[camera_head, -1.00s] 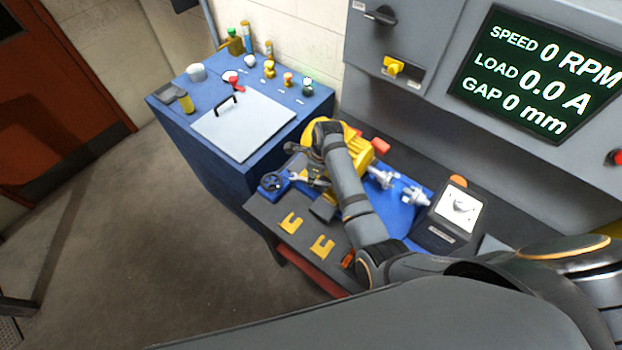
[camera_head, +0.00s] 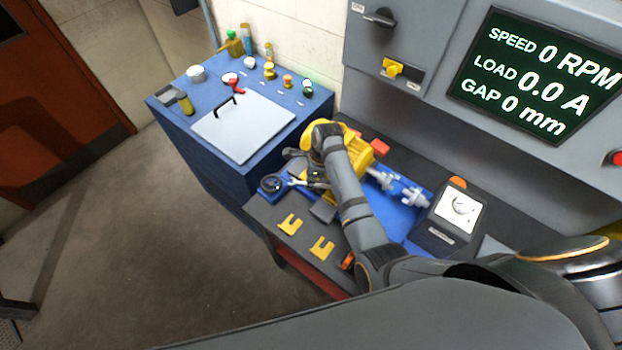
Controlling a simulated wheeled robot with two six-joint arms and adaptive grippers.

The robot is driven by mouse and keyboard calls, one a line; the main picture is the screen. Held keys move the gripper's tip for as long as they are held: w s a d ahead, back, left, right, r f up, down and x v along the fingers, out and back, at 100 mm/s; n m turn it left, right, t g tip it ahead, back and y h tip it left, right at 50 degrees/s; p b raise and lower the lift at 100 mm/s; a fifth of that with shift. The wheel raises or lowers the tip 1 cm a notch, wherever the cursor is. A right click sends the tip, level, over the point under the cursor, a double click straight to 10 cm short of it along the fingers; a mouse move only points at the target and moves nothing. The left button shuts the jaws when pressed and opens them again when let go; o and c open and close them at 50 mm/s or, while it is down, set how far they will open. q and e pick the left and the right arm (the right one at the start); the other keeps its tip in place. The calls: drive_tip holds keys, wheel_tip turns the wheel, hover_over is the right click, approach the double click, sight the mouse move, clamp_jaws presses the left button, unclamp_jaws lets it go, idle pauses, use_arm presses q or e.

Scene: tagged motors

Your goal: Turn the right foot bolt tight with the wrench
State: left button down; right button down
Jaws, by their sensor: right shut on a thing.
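The yellow motor (camera_head: 349,180) sits on a blue base (camera_head: 400,217) on the dark bench, partly covered by my right arm. My right gripper (camera_head: 310,181) is at the motor's left front side, small and partly hidden by its own arm. It is shut on the wrench (camera_head: 295,182), whose silvery open end shows just left of the jaws. The wrench end lies close to a round black handwheel (camera_head: 272,184). The right foot bolt is too small or hidden to make out, so I cannot tell whether the wrench is on it. My left gripper is out of view.
Two yellow slotted shims (camera_head: 290,224) lie on the bench front. A dark boxed instrument (camera_head: 448,218) stands right of the motor. A blue cabinet (camera_head: 212,173) with a white lid and small items stands at left. The screen (camera_head: 537,75) reads 0 RPM, 0.0 A, 0 mm.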

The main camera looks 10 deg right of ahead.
drive_tip(key=shift+r, duration=0.75)
idle(0.7)
drive_tip(key=shift+r, duration=1)
drive_tip(key=shift+s, duration=0.1)
drive_tip(key=s+n, duration=0.2)
drive_tip(key=n, duration=0.1)
drive_tip(key=s+n+g, duration=0.1)
drive_tip(key=s+n, duration=0.1)
drive_tip(key=n, duration=0.1)
drive_tip(key=s+n, duration=0.2)
drive_tip(key=n, duration=0.1)
drive_tip(key=shift+s+n+g, duration=0.2)
drive_tip(key=shift+n+g, duration=0.2)
drive_tip(key=shift+s+d+n, duration=0.35)
drive_tip(key=shift+s+n, duration=0.1)
drive_tip(key=shift+n, duration=0.35)
drive_tip(key=shift+s+d+n, duration=0.35)
drive_tip(key=shift+s+n, duration=0.05)
drive_tip(key=shift+n, duration=0.4)
